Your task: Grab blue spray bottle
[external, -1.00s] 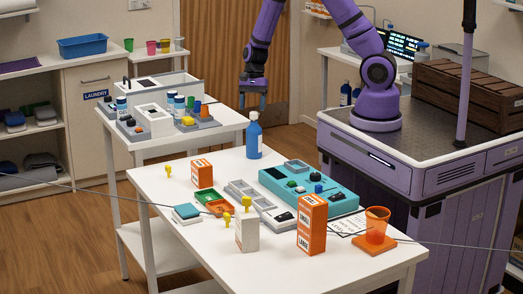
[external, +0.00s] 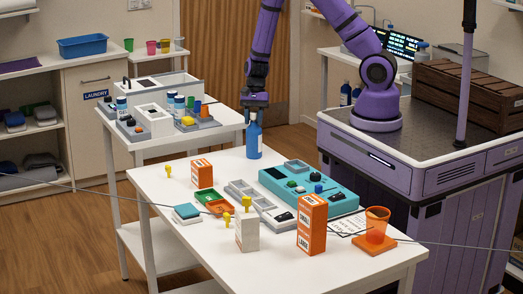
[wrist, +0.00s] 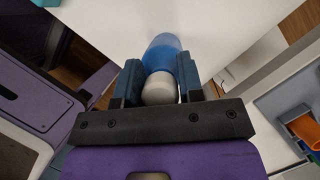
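The blue spray bottle (external: 254,140) stands upright at the far edge of the white table (external: 170,200). My gripper (external: 255,112) is directly above it, pointing down, with its fingers around the bottle's top. In the wrist view the bottle's blue body (wrist: 163,52) and pale cap (wrist: 159,90) lie between the two blue fingers of my gripper (wrist: 160,82). The right finger is very near or touching the cap; a gap shows on the left side. The fingers are apart.
The orange-and-white box (external: 202,174), the teal device (external: 305,190) and a tall orange box (external: 312,224) stand on the same table. A second table with grey trays (external: 195,124) is behind to the left. A thin cable crosses the front of the scene.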

